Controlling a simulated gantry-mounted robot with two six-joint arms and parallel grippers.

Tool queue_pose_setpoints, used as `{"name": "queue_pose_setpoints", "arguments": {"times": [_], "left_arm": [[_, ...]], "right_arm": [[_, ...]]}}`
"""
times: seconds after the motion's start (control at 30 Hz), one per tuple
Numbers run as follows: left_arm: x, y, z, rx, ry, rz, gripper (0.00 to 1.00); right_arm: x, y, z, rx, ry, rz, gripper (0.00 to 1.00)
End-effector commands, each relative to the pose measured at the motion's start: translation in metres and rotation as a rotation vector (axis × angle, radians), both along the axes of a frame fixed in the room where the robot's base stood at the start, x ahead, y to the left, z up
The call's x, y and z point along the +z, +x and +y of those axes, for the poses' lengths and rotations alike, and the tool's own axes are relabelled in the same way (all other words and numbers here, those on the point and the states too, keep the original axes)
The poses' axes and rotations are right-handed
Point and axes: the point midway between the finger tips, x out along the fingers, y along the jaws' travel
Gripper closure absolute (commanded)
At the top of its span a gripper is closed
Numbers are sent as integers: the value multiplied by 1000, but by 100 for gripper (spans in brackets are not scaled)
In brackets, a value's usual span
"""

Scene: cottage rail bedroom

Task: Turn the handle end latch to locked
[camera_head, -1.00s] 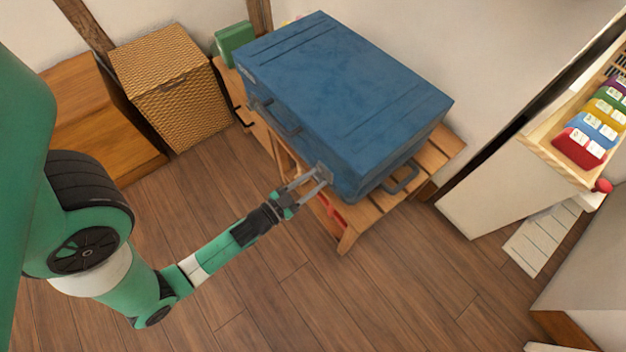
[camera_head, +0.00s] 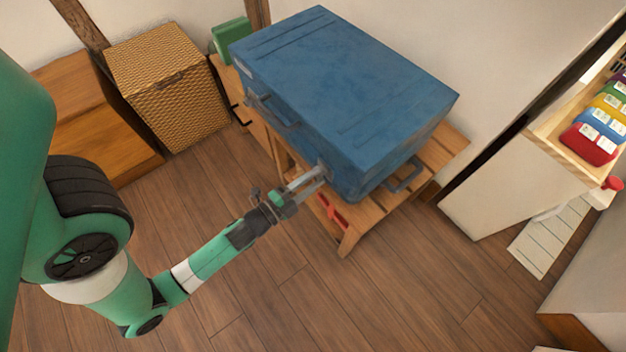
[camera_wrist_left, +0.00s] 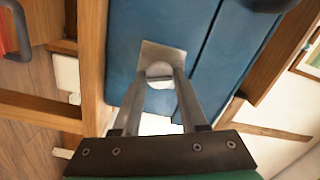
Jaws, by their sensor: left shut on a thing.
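The blue suitcase (camera_head: 350,90) lies flat on a slatted wooden rack (camera_head: 375,208). A dark carry handle (camera_head: 272,112) is on its long front side and another handle (camera_head: 403,178) on its right end. The latch sits low on the front side near the right corner; its metal plate (camera_wrist_left: 163,50) and round turning piece (camera_wrist_left: 159,70) show in the left wrist view. My left gripper (camera_head: 322,174) reaches the latch from the front, its two fingers shut on the turning piece. The fingers partly hide the latch, so I cannot tell its setting. My right gripper is out of view.
A red object (camera_head: 332,212) is on the rack just below my left gripper. A wicker box (camera_head: 168,85) and a green box (camera_head: 233,40) stand at the back left. A shelf with coloured packets (camera_head: 597,132) is at the right. The floor in front is clear.

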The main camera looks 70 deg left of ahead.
Motion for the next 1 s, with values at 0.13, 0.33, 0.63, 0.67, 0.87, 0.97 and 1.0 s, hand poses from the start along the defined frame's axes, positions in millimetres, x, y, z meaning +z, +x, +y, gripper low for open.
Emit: {"name": "queue_pose_setpoints", "arguments": {"times": [0.13,0.33,0.63,0.67,0.87,0.97,1.0], "left_arm": [[-2,0,0,0,112,48,100],[-2,0,0,-1,232,100,100],[-2,0,0,0,323,140,100],[-2,0,0,0,327,142,100],[-2,0,0,-1,337,147,100],[-2,0,0,-1,337,147,100],[-2,0,0,-1,337,147,100]], "right_arm": [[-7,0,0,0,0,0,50],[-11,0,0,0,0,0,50],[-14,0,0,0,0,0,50],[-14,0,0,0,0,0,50],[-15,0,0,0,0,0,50],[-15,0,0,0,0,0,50],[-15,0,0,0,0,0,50]]}}
